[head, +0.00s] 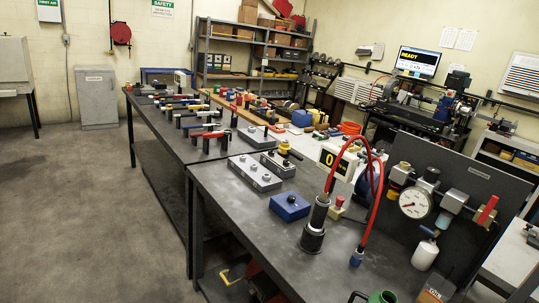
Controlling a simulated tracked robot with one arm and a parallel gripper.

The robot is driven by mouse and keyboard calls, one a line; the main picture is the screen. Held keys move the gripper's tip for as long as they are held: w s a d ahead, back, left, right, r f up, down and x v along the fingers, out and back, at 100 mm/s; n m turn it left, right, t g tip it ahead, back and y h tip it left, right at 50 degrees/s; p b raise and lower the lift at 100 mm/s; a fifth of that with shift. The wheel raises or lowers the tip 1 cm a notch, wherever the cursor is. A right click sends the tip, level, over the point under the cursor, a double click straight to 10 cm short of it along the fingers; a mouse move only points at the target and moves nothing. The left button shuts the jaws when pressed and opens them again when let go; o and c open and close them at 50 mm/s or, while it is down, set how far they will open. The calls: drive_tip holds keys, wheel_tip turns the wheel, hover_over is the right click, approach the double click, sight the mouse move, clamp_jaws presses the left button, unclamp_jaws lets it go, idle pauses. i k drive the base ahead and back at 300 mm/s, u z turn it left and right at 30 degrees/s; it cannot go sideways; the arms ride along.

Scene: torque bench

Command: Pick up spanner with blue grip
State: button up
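A row of small tools with coloured grips lies on the far dark bench (150,119), left of centre. One of them, with what looks like a blue grip (198,125), is in the near part of the row, close to a red-gripped one (209,135). They are small in view, so I cannot tell for certain which is the spanner with the blue grip. My gripper is not in view.
A near bench (235,215) carries grey blocks with studs (255,173), a blue box (290,207), a black cylinder with a red hose (314,225) and a gauge panel (415,204). Open floor (70,200) lies to the left. A grey cabinet (97,97) stands at the back.

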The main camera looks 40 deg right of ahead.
sight(202, 126)
drive_tip(key=z, duration=0.45)
drive_tip(key=i, duration=0.95)
drive_tip(key=z, duration=0.6)
drive_tip(key=k, duration=0.6)
drive_tip(key=u, duration=0.55)
drive_tip(key=i, duration=1.05)
drive_tip(key=u, duration=0.85)
drive_tip(key=i, duration=2.65)
drive_tip(key=z, duration=0.65)
drive_tip(key=i, duration=1.1)
drive_tip(key=z, duration=0.85)
